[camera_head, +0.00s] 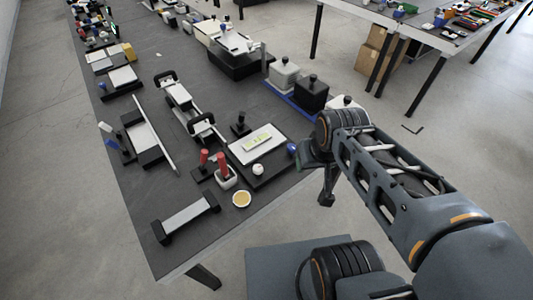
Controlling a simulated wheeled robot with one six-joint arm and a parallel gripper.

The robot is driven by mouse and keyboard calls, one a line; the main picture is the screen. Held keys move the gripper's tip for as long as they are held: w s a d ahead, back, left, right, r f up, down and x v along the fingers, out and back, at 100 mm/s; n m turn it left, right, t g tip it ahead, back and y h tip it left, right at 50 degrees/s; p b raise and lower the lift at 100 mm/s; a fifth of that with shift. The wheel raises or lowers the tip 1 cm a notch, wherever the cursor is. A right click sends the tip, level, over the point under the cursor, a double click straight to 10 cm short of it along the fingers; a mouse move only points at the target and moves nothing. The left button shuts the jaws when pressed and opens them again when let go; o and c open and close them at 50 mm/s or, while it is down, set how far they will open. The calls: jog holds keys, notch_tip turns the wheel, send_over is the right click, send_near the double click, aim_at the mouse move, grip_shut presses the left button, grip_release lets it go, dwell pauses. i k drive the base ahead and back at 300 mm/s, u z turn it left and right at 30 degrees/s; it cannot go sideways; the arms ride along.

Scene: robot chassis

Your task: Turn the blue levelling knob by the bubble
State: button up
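A blue knob (292,148) sits at the right end of a black levelling base (275,168) on the near part of the dark workbench. A white plate with a yellow-green bubble vial (258,141) lies on this base. A white round knob (258,169) is at its front edge. My arm reaches in from the right. My gripper (306,158) is at its far end, just right of the blue knob and close to it. My wrist hides most of the gripper, so I cannot tell its fingers or any contact.
A black box (311,93) and a grey box (284,74) stand farther back.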

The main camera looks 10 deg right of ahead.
aim_at(291, 148)
jog(key=z, duration=0.05)
jog(key=k, duration=0.4)
jog(key=z, duration=1.05)
jog(key=i, duration=0.6)
jog(key=u, duration=1.9)
